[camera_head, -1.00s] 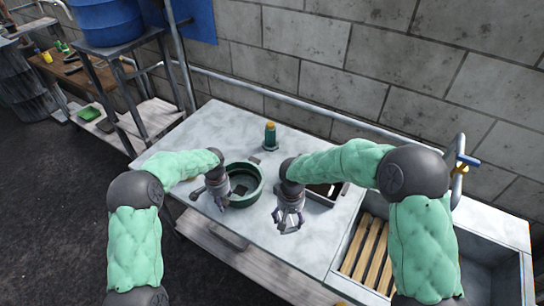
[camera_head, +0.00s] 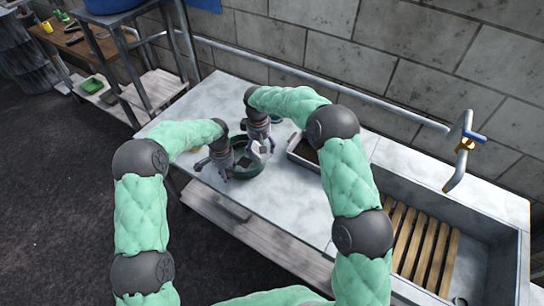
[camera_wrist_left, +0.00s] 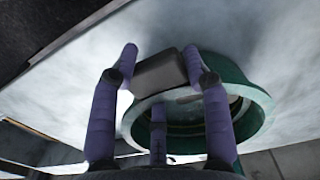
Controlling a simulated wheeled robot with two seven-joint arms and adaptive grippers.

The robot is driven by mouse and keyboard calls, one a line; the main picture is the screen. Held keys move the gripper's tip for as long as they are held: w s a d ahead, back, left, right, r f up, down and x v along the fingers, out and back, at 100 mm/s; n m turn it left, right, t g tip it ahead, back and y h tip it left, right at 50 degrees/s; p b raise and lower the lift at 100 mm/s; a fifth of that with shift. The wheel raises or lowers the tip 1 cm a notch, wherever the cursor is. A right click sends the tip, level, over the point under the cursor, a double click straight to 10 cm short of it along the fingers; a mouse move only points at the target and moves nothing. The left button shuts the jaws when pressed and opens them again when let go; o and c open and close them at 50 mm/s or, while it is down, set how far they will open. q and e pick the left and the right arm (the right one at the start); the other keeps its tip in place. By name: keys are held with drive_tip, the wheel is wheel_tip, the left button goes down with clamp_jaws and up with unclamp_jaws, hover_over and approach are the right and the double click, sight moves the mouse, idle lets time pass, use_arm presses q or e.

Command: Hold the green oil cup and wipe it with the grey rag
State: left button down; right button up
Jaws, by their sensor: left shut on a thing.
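The green oil cup (camera_head: 247,174), a round open vessel, stands on the pale table. My left gripper (camera_head: 227,173) is at its left rim. In the left wrist view, the left fingertips (camera_wrist_left: 163,62) close on a dark grey block (camera_wrist_left: 160,70) at the rim of the green cup (camera_wrist_left: 255,95); I take the block as the cup's lug. My right gripper (camera_head: 260,153) is over the cup's far side. A light grey patch shows by its fingers, too small to tell as finger or rag. I cannot make out the grey rag for certain.
A grey tray (camera_head: 303,151) stands right of the cup, partly behind my right arm. A sink (camera_head: 483,255) with wooden slats (camera_head: 425,240) and a tap (camera_head: 462,150) is at the right. The table's (camera_head: 290,200) front middle is clear.

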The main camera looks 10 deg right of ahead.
sight(247, 164)
use_arm(q)
drive_tip(key=shift+s+f, duration=0.2)
drive_tip(key=shift+f, duration=0.05)
use_arm(e)
drive_tip(key=w+a+f+n, duration=0.1)
drive_tip(key=w+a+n, duration=0.2)
drive_tip(key=w+a, duration=0.3)
drive_tip(key=shift+a, duration=0.2)
drive_tip(key=shift+f, duration=0.15)
wheel_tip(247, 164, down, 11)
drive_tip(key=shift+s+r, duration=0.1)
drive_tip(key=shift+r, duration=0.1)
drive_tip(key=shift+s+d+r, duration=0.1)
drive_tip(key=shift+s+d, duration=0.75)
drive_tip(key=shift+d, duration=0.15)
drive_tip(key=shift+w+a, duration=0.4)
drive_tip(key=shift+a, duration=0.1)
use_arm(q)
drive_tip(key=c, duration=1.1)
unclamp_jaws()
drive_tip(key=shift+c, duration=0.2)
drive_tip(key=c, duration=0.6)
